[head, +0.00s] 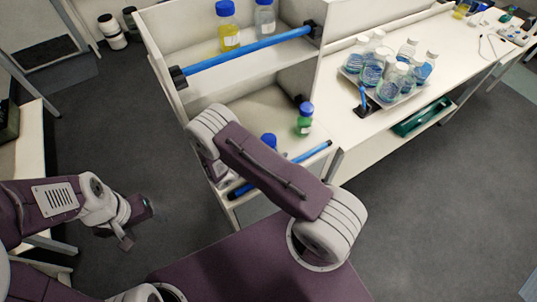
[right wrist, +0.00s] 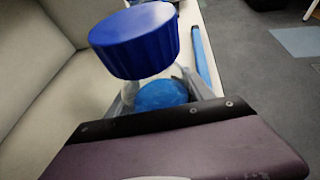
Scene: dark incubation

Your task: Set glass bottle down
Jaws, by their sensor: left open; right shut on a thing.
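In the right wrist view, a glass bottle with a large ribbed blue cap (right wrist: 135,40) stands between the fingers of my right gripper (right wrist: 162,88). The gripper is shut on it below the cap. Blue shows through or behind the clear glass (right wrist: 160,96). In the head view, my right arm hides its gripper and most of what lies beyond; a blue cap (head: 268,142) peeks over the arm at the lower shelf (head: 252,112). I cannot tell whether the bottle's base touches the shelf. My left gripper (head: 134,226) is open and empty over the floor.
A green bottle (head: 304,120) stands on the lower shelf to the right. A yellow bottle (head: 228,28) and a clear one (head: 264,18) stand on the upper shelf. Blue rails (head: 245,54) run along the shelf fronts. A tray of several bottles (head: 405,98) sits on the bench.

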